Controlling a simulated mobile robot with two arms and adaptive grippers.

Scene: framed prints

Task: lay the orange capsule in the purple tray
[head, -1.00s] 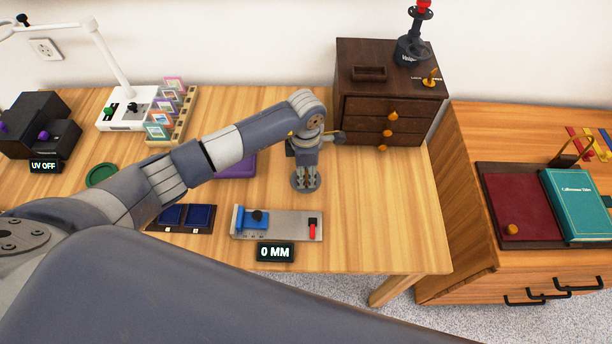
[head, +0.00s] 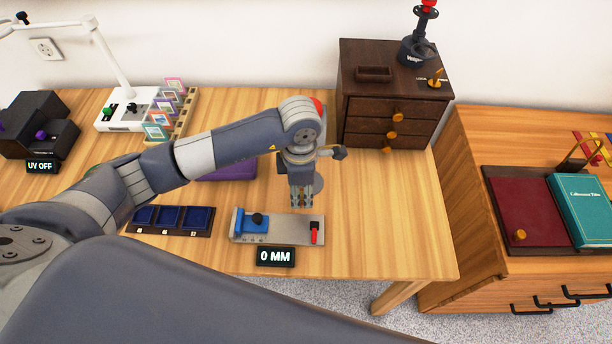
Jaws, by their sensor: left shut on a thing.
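My left gripper (head: 301,200) points down just behind the grey measuring plate in the head view. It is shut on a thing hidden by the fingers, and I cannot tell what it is. I cannot make out the orange capsule anywhere. The purple tray (head: 236,170) lies flat on the wooden table, left of the gripper and partly covered by my left forearm. My right gripper is not in view.
The measuring plate (head: 280,231) has a blue block, a red piece and a "0 MM" display (head: 276,257). A grey disc (head: 319,183) lies behind the gripper. Blue compartments (head: 170,217) stand left, a dark drawer cabinet (head: 385,95) back right. Table right of the plate is clear.

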